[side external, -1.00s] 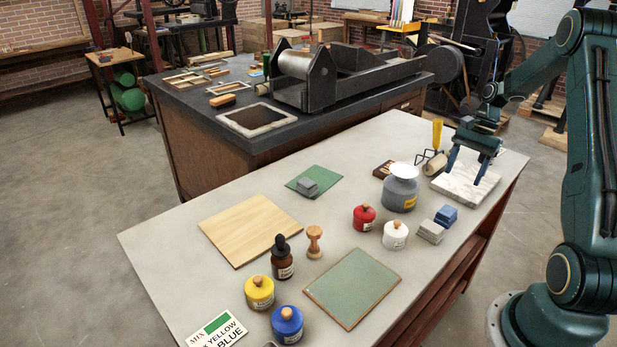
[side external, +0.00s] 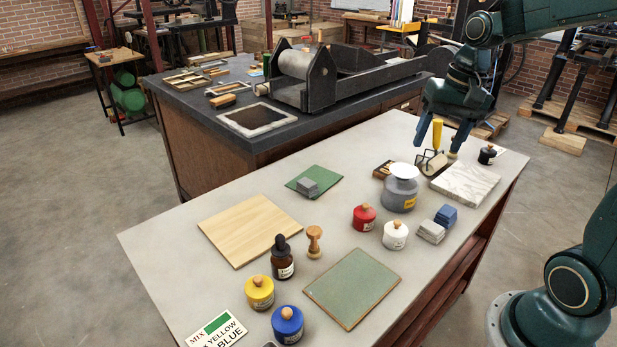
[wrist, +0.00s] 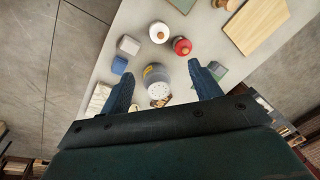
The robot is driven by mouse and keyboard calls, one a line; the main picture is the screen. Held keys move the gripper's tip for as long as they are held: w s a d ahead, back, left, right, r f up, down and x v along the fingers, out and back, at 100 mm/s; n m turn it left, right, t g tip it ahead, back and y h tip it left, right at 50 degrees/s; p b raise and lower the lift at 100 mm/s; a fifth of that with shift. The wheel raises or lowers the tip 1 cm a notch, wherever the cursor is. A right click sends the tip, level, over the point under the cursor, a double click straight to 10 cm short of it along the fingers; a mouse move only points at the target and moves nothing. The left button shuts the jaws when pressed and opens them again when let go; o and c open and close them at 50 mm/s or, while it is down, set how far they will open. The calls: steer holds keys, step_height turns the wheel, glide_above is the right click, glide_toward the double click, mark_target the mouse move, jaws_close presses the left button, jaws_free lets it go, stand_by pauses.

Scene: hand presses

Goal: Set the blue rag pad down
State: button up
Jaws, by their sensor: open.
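The blue rag pad (side external: 446,215) rests on the pale bench top, in front of the marble slab and beside a pair of stacked grey pads (side external: 431,231). It looks like a small stack of blue blocks. In the wrist view the blue pad (wrist: 119,65) lies left of centre, near my left finger, with the grey pad (wrist: 129,45) above it. My gripper (side external: 437,147) is open and empty, above the far right of the bench near the yellow-handled roller (side external: 437,137). In the wrist view my gripper (wrist: 161,75) has its fingers wide apart, with nothing between them held.
A grey canister (side external: 400,192) with a white top stands left of the blue pad, with white (side external: 395,235) and red (side external: 364,216) jars nearby. The marble slab (side external: 465,184) and a black jar (side external: 487,155) are behind it. A green plate (side external: 352,288) lies nearer the front.

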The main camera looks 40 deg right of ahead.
steer(key=s+a+r+n+t, duration=0.2)
steer(key=s+a+n+t, duration=0.2)
steer(key=s+a+n, duration=0.4)
steer(key=s+a, duration=0.3)
steer(key=s, duration=0.1)
steer(key=shift+s+r+h, duration=0.15)
steer(key=shift+r+h, duration=0.05)
steer(key=shift+h, duration=0.1)
